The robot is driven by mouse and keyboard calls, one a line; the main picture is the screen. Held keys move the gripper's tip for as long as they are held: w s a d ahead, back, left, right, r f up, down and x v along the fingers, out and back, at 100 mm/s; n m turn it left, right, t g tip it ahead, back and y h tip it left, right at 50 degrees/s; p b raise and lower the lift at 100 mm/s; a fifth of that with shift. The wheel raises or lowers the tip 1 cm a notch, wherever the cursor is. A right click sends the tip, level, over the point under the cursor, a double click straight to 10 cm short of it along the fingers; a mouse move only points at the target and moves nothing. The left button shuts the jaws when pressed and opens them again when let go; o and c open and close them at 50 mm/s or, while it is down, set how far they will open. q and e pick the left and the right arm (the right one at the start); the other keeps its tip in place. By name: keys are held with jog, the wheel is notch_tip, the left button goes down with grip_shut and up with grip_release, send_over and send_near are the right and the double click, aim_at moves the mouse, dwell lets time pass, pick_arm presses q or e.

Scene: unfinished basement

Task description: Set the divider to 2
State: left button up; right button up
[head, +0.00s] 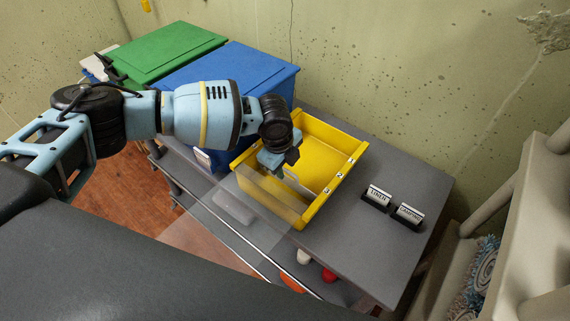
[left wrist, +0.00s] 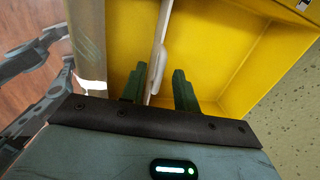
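The yellow bin (head: 340,142) stands on the grey bench top, with the marks 1, 2 and 3 along its right rim, 3 nearest me. A pale divider (head: 298,184) stands inside it, partly hidden by my left gripper. Its slot is hard to read; it looks nearest the 3 end. My left gripper (head: 284,160) reaches down into the bin. In the left wrist view the divider (left wrist: 158,50) runs between the fingers of my left gripper (left wrist: 158,88), close to the left finger, with a gap at the right finger. My right gripper is not in view.
A blue bin (head: 245,72) and a green bin (head: 165,50) stand behind to the left. Two black label blocks, LINEN (head: 377,197) and another (head: 408,215), sit right of the yellow bin on the bench (head: 385,250). A ladder-like frame (head: 535,215) stands at the right.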

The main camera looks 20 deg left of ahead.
pick_arm(q)
grip_shut()
